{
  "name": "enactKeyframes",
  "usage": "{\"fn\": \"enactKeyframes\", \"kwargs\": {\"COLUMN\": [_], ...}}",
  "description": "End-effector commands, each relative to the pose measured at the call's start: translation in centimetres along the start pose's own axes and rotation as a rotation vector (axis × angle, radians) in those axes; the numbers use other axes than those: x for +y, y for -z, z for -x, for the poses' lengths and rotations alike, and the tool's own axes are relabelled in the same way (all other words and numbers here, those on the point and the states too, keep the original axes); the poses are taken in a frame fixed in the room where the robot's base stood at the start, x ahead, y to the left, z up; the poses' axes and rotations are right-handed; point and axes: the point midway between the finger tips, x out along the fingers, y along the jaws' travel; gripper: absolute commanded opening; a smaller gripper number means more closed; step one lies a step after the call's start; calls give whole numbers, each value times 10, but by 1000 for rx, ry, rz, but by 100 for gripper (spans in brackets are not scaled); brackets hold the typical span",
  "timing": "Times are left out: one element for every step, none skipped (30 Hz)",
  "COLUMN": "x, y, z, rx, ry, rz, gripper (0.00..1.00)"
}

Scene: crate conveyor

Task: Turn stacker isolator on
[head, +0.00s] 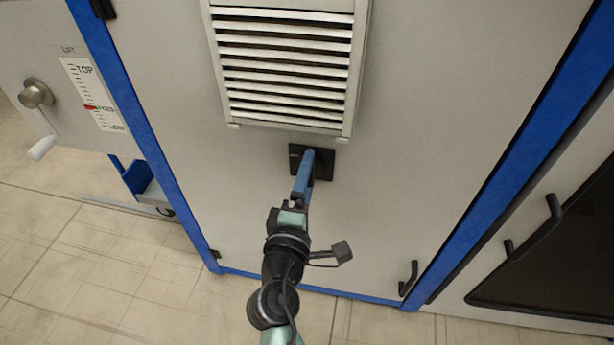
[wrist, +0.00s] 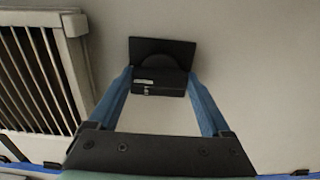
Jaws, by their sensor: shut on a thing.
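The isolator is a black square plate (head: 325,163) on the pale cabinet door, just below the louvred vent. In the wrist view its black plate (wrist: 187,49) carries a round boss and a black block-shaped handle (wrist: 160,81) with a small pale label. My gripper (wrist: 160,82) has its two blue fingers on either side of this handle and is shut on it. In the head view my gripper (head: 308,158) reaches the plate from below and covers part of it. The handle's markings are too small to read.
The louvred vent (head: 284,68) sits just above the isolator. Blue frame posts (head: 150,150) edge the door. A lift crank (head: 36,94) with a TOP-to-LOW scale (head: 92,95) is at the left. A black door handle (head: 408,278) is at the lower right. Tiled floor (head: 70,260) lies clear at the left.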

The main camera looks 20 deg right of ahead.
Motion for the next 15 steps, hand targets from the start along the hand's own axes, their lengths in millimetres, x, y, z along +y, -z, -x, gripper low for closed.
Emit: {"fn": "enactKeyframes", "kwargs": {"x": [0,0,0,0,0,0,0,0,0,0,0,0,0,-1,-1], "y": [0,0,0,0,0,0,0,0,0,0,0,0,0,0,0], "z": [0,0,0,0,0,0,0,0,0,0,1,2,4,7,11], "rx": [-1,-1,-1,-1,-1,-1,-1,-1,-1,-1,0,0,0,1,1], "ry": [0,0,0,0,0,0,0,0,0,0,0,1,1,2,2], "rz": [0,0,0,0,0,0,0,0,1,1,1,1,1,1,2], "gripper": [86,91,99,100,100,100,100,100,100,100,100,100,100,100,100]}}
